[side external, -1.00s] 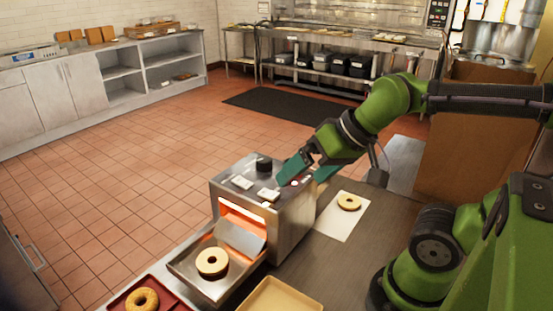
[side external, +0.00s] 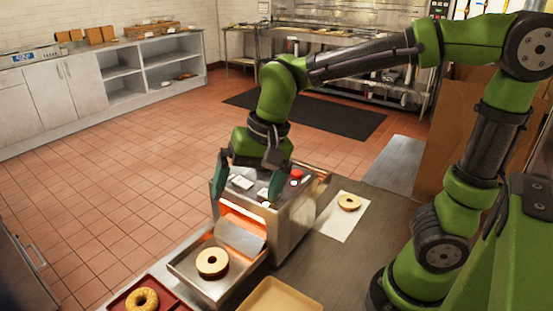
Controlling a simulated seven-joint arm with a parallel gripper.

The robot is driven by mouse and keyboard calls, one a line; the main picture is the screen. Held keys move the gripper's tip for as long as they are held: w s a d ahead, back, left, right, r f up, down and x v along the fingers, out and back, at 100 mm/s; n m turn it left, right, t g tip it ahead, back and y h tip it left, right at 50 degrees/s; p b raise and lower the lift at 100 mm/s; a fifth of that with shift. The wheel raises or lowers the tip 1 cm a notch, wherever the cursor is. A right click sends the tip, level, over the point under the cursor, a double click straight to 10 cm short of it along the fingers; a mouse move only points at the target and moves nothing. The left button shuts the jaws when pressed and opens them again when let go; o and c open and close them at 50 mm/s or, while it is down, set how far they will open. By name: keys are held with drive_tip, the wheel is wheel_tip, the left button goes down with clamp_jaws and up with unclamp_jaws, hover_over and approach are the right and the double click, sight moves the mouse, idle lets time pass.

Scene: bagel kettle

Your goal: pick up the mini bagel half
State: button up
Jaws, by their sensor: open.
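A bagel half (side external: 212,262), pale cut face up, lies on the metal tray (side external: 189,272) in front of the toaster (side external: 293,228). Another bagel half (side external: 349,202) lies on a white paper (side external: 338,226) right of the toaster. A golden bagel piece (side external: 142,299) lies on a red tray (side external: 118,307) at the bottom left. I cannot tell which is the mini one by name. My gripper (side external: 248,192) is open and empty, pointing down, its green fingers spread over the toaster top, behind and above the metal tray. It looks apart from every bagel piece.
The toaster's opening glows orange, with a slanted metal plate (side external: 240,238) below it. A red knob (side external: 296,175) sits on its top, near my gripper. A yellow tray (side external: 281,298) stands at the front. The counter right of the toaster is mostly clear.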

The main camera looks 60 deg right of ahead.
sight(211, 254)
drive_tip(key=w+a+m+g+h, duration=0.25)
drive_tip(key=w+a+m, duration=0.4)
drive_tip(key=m, duration=1.05)
drive_tip(key=f, duration=1.7)
drive_tip(key=shift+d+f, duration=0.1)
drive_tip(key=shift+d, duration=0.3)
drive_tip(key=c, duration=1.1)
drive_tip(key=shift+c, duration=0.2)
wheel_tip(211, 254, up, 10)
